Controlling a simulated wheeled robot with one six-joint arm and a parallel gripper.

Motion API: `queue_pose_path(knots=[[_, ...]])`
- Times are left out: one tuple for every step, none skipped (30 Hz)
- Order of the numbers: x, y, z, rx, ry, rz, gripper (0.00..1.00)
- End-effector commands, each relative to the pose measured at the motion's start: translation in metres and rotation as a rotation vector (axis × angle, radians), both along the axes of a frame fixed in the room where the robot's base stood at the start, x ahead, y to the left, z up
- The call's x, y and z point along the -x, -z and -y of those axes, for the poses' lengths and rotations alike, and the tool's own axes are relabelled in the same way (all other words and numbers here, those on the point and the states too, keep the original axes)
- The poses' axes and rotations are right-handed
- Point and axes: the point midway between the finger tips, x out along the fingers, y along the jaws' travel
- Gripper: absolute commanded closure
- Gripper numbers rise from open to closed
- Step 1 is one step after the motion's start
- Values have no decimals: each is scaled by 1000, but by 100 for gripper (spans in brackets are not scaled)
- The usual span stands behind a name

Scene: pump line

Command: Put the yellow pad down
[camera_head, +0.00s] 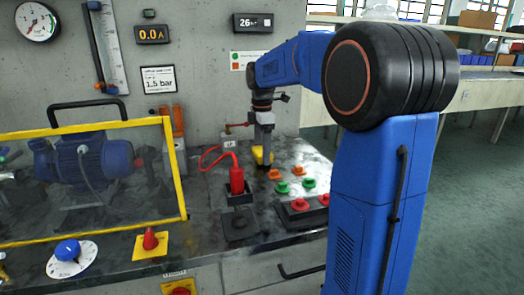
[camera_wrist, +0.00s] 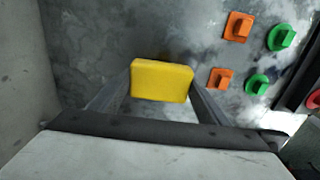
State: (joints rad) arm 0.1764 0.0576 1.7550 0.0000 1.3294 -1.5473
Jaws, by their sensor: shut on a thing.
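The yellow pad (camera_wrist: 161,80) is a small flat block held between the two fingers of my gripper (camera_wrist: 160,88) in the wrist view. In the head view the yellow pad (camera_head: 262,156) shows at the lower end of my gripper (camera_head: 264,148), over the back part of the dark stone bench (camera_head: 205,205). My gripper is shut on it and points down. Whether the pad touches the bench top or hangs a little above it, I cannot tell.
Orange pieces (camera_head: 298,170) and green pieces (camera_head: 309,183) stand to the right of the pad. Red buttons (camera_head: 300,205) sit on a dark box in front. A red plug (camera_head: 237,180) with a cable stands to the left. A yellow-framed guard (camera_head: 184,190) covers a blue motor.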

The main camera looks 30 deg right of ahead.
Motion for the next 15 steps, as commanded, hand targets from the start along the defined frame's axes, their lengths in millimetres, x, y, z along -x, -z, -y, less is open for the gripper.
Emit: queue_pose_path(knots=[[0, 0, 0, 0, 0, 0, 51], [0, 0, 0, 0, 0, 0, 51], [0, 0, 0, 0, 0, 0, 51], [0, 0, 0, 0, 0, 0, 51], [0, 0, 0, 0, 0, 0, 51], [0, 1, 0, 0, 0, 0, 51], [0, 2, 0, 0, 0, 0, 51], [0, 3, 0, 0, 0, 0, 51], [0, 4, 0, 0, 0, 0, 51], [0, 4, 0, 0, 0, 1, 51], [0, 5, 0, 0, 0, 1, 51], [0, 6, 0, 0, 0, 1, 51], [0, 7, 0, 0, 0, 1, 51], [0, 8, 0, 0, 0, 1, 51], [0, 9, 0, 0, 0, 0, 51]])
